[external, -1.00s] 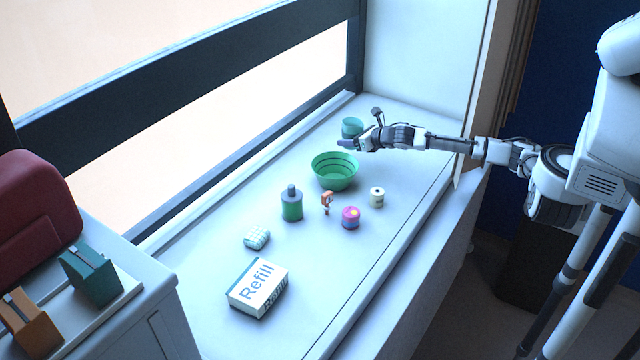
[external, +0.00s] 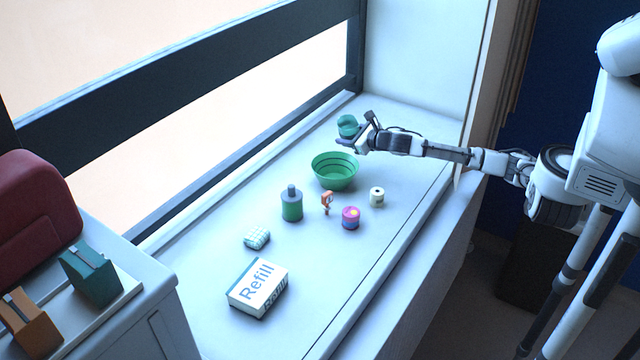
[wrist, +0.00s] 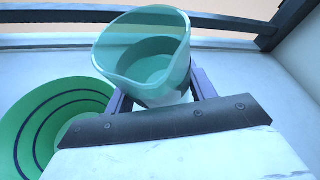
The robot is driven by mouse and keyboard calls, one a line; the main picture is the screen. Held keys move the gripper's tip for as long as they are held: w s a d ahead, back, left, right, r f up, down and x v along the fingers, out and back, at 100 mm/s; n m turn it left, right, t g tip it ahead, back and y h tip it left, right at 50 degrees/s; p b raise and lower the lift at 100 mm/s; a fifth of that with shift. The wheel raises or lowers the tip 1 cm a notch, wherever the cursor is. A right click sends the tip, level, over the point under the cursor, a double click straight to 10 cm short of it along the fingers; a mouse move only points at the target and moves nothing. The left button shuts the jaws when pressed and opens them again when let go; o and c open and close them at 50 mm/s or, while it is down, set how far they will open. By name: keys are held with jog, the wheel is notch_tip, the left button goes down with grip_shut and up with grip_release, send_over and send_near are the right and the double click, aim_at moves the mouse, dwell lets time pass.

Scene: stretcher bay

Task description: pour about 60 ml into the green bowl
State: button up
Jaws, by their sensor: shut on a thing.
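A green bowl (external: 335,176) with dark rings inside stands on the white counter; it also shows at the left of the wrist view (wrist: 30,135). A teal translucent cup (external: 347,124) is held by my gripper (external: 352,142) above and behind the bowl in the external view. In the wrist view the cup (wrist: 145,60) sits between the two fingers, with teal liquid visible inside. It looks close to upright there. The cup is to the right of the bowl in the wrist view. I see no liquid stream, and the bowl looks empty in the external view.
In front of the bowl stand a green bottle with grey cap (external: 291,205), a small orange figure (external: 327,200), a pink-and-purple jar (external: 350,217) and a cream roll (external: 377,196). A checked packet (external: 257,237) and a Refill box (external: 258,288) lie nearer. A window frame (external: 250,60) runs behind.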

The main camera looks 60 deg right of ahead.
aim_at(354, 131)
jog(key=shift+a+r+n, duration=0.4)
jog(key=shift+r, duration=0.35)
jog(key=shift+s+a+f+n+t+h, duration=0.1)
jog(key=shift+a+n+t+h, duration=0.2)
jog(key=shift+n+t+h, duration=0.15)
jog(key=shift+a+n, duration=0.1)
jog(key=shift+n, duration=0.15)
jog(key=shift+r+n+h, duration=0.25)
jog(key=shift+r+n, duration=0.05)
jog(key=shift+r, duration=0.05)
jog(key=shift+t+b, duration=0.35)
jog(key=shift+b, duration=0.1)
jog(key=shift+r+n+h+b, duration=0.3)
jog(key=shift+r+n+b, duration=0.4)
jog(key=shift+n, duration=0.3)
jog(key=shift+t, duration=0.3)
jog(key=shift+f+n+t+b, duration=0.35)
jog(key=shift+n+b, duration=0.45)
jog(key=shift+b, duration=0.85)
jog(key=shift+r, duration=0.3)
